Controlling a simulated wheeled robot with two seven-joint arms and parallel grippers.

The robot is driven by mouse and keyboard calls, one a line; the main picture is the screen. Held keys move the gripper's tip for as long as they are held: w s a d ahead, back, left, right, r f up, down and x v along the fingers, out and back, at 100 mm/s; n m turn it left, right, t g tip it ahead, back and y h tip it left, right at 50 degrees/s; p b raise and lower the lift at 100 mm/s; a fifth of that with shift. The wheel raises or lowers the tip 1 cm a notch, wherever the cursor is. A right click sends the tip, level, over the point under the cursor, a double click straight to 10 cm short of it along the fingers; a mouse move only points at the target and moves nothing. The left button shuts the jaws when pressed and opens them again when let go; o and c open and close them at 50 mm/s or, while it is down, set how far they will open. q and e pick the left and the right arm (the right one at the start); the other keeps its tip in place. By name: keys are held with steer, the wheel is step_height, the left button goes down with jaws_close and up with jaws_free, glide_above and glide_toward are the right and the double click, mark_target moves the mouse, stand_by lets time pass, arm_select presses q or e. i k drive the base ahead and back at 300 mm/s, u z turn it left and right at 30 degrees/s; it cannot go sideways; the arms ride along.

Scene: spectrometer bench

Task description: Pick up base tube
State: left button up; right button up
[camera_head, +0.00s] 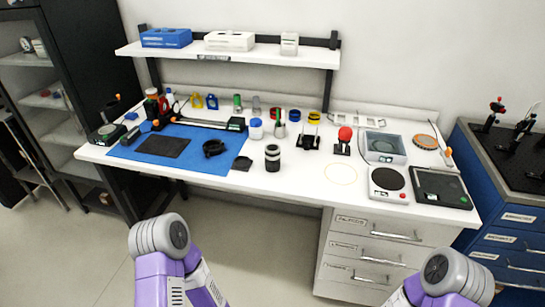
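No part is clearly marked as the base tube. A short upright black cylinder with a pale band (272,158) stands on the white bench, just right of the blue mat, and looks most like a tube. A black ring-shaped part (213,148) lies on the blue mat. A long dark bar-like assembly (205,123) runs along the back of the mat. Parts of my two purple arms show at the bottom edge, well in front of the bench. Neither gripper can be seen, and nothing held is visible.
The white bench (300,184) carries a blue mat (205,166), a black pad (163,146), several small bottles at the back, a red-topped part (344,140) and scales (389,183) at right. A shelf (225,56) hangs above. Its front middle is clear.

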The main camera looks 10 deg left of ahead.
mark_target(271, 166)
steer(key=u, duration=0.35)
steer(key=k, duration=0.45)
steer(key=u, duration=1.05)
steer(key=i, duration=1.45)
steer(key=z, duration=0.85)
